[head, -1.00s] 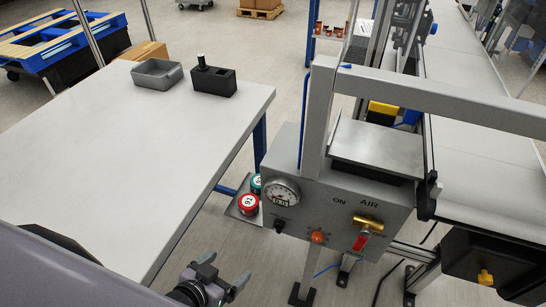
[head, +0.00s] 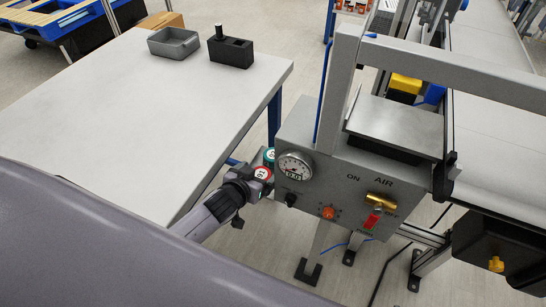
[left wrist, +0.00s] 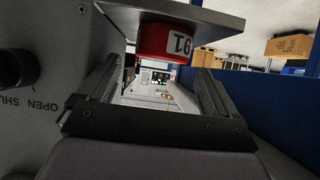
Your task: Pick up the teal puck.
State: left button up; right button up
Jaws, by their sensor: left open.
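The teal puck (head: 269,155) sits on the small shelf at the left side of the grey control box, behind the red puck. The red puck (head: 262,173) has a white number label. It also shows large in the left wrist view (left wrist: 160,42), against the shelf plate, which is at the top of that picture. The teal puck does not show there. My left gripper (head: 257,182) is open and empty at the red puck, with its fingers pointing toward the shelf. Whether they touch the red puck I cannot tell. My right gripper is not in view.
The control box (head: 330,190) with its gauge (head: 295,165), knobs and valve stands close to the right of my left gripper. A white table (head: 130,110) is close on the left, bearing a grey bin (head: 173,43) and a black block (head: 231,53).

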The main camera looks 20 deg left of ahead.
aim_at(271, 158)
pick_arm(q)
jog(key=shift+w, duration=2.15)
jog(key=shift+b+x, duration=0.85)
jog(key=shift+x, duration=1.6)
jog(key=shift+d, duration=0.1)
jog(key=c, duration=1.2)
